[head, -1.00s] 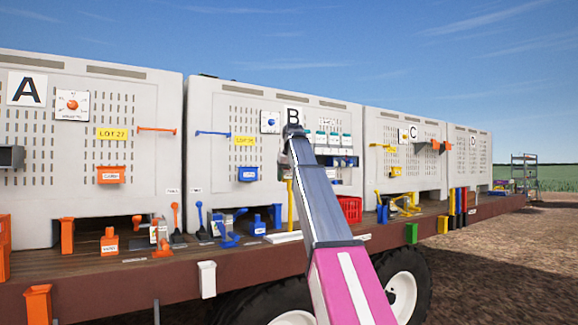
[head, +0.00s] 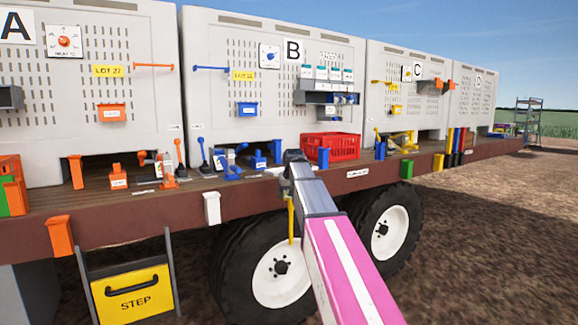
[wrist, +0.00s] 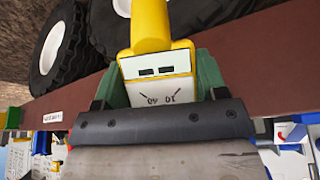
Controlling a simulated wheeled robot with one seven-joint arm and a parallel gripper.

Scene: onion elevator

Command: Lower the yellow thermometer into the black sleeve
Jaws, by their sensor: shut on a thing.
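The yellow thermometer (wrist: 150,28) is held in my gripper (wrist: 160,80), whose green fingers sit on either side of its white display head. In the head view my gripper (head: 291,172) is mostly hidden by the arm. The thermometer's thin yellow stem (head: 291,220) hangs upright below it, outside the trailer edge and in front of a wheel. A dark upright shape (head: 457,142), among several coloured ones at the right end of the deck below unit D, may be the black sleeve. It is too small to tell, and stands well apart from my gripper.
The brown trailer deck edge (head: 130,230) runs across the view, with white (head: 212,208), green (head: 407,169) and orange (head: 60,236) holders on it. A red crate (head: 331,146) stands on the deck. Open ground lies to the right.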

